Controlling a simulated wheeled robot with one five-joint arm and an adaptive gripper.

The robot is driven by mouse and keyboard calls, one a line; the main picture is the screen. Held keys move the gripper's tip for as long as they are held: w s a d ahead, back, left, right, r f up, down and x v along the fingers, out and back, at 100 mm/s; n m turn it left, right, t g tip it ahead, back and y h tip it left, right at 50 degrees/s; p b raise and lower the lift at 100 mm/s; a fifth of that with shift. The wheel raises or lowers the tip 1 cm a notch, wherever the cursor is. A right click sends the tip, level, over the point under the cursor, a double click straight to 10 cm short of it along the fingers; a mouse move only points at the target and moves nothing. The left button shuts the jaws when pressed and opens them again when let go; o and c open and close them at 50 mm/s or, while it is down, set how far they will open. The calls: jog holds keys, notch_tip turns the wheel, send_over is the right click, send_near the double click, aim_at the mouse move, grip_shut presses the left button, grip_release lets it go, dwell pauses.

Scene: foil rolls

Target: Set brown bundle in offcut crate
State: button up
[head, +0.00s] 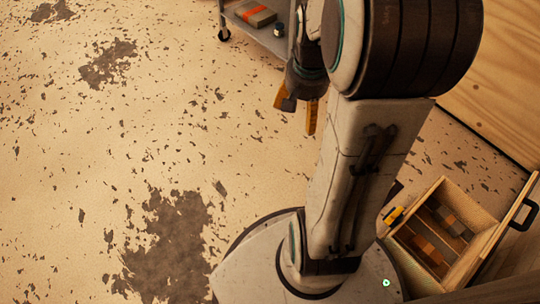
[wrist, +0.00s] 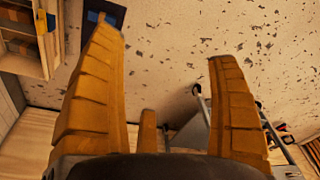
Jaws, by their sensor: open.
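A grey-brown bundle with an orange band (head: 255,14) lies on the grey cart (head: 265,38) at the top of the head view. My gripper (head: 298,112) is open and empty, pointing down over the floor just below the cart in the picture; its spread fingers also fill the wrist view (wrist: 166,45). An open wooden box with a dark handle (head: 486,202) stands at lower right, holding several brown and orange pieces (head: 440,232). I cannot tell whether this box is the offcut crate, or whether one of its pieces is the brown bundle.
A small dark jar (head: 279,30) stands beside the bundle on the cart. A yellow item (head: 394,214) is at the box's left edge. A plywood panel (head: 500,75) stands at right. The worn floor (head: 110,150) at left is clear.

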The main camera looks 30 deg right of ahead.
jog(key=s+a+r+n, duration=0.1)
jog(key=s+a+n, duration=0.3)
jog(key=a, duration=0.3)
jog(key=s+a+r+n, duration=0.2)
jog(key=s+a+n, duration=0.3)
jog(key=a, duration=0.3)
jog(key=shift+s+t+y, duration=0.2)
jog(key=shift+t+y, duration=0.2)
jog(key=shift+r, duration=0.1)
